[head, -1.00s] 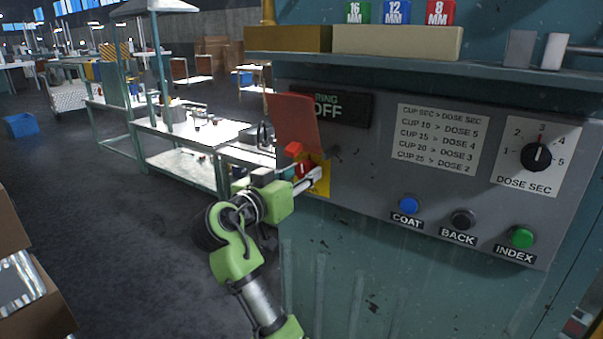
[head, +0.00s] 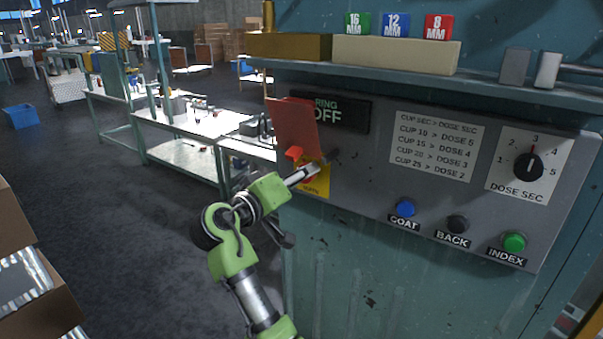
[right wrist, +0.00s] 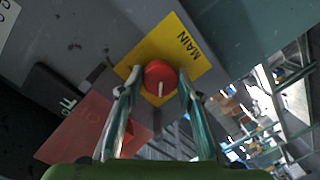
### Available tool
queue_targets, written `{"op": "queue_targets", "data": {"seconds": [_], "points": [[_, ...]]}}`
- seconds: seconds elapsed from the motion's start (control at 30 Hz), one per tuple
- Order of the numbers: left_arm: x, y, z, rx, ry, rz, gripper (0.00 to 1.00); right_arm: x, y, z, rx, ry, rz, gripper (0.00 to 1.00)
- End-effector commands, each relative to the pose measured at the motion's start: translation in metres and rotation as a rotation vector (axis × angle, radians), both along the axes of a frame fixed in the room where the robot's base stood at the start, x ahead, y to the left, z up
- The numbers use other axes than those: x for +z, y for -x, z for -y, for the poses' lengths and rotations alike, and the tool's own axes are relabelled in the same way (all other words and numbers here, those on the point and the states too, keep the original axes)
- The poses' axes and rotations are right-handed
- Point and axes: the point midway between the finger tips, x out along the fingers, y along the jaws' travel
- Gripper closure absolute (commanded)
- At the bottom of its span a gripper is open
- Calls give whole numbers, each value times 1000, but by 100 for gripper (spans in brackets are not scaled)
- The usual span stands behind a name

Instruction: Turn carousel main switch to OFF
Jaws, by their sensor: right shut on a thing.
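The main switch is a red round knob with a pale pointer line on a yellow plate marked MAIN; it shows in the right wrist view (right wrist: 160,76). In the head view the yellow plate (head: 318,188) is largely behind my fingers, and the knob is mostly hidden. My right gripper (head: 318,168) reaches the panel from the lower left. In the right wrist view my right gripper (right wrist: 158,80) has one finger on each side of the knob, shut on it. A raised red flap (head: 293,125) hangs above the switch. My left gripper is not in view.
A dark display (head: 330,113) above reads "RING OFF". Blue COAT (head: 405,207), black BACK (head: 457,224) and green INDEX (head: 514,242) buttons and a dose dial (head: 528,167) sit to the right. A shelf (head: 470,76) overhangs the panel. Open floor lies left.

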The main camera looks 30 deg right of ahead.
Motion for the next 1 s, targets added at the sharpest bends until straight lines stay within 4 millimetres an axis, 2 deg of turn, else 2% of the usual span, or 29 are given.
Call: {"op": "queue_targets", "data": {"seconds": [0.5,0.53,0.6,1.0], "points": [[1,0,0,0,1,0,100,0,-1,-1,3,9,-21,89],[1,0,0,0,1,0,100,0,-1,-1,3,9,-21,65],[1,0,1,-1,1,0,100,0,-1,-1,3,9,-21,51],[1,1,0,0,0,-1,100,0,0,0,0,8,-19,51]]}}
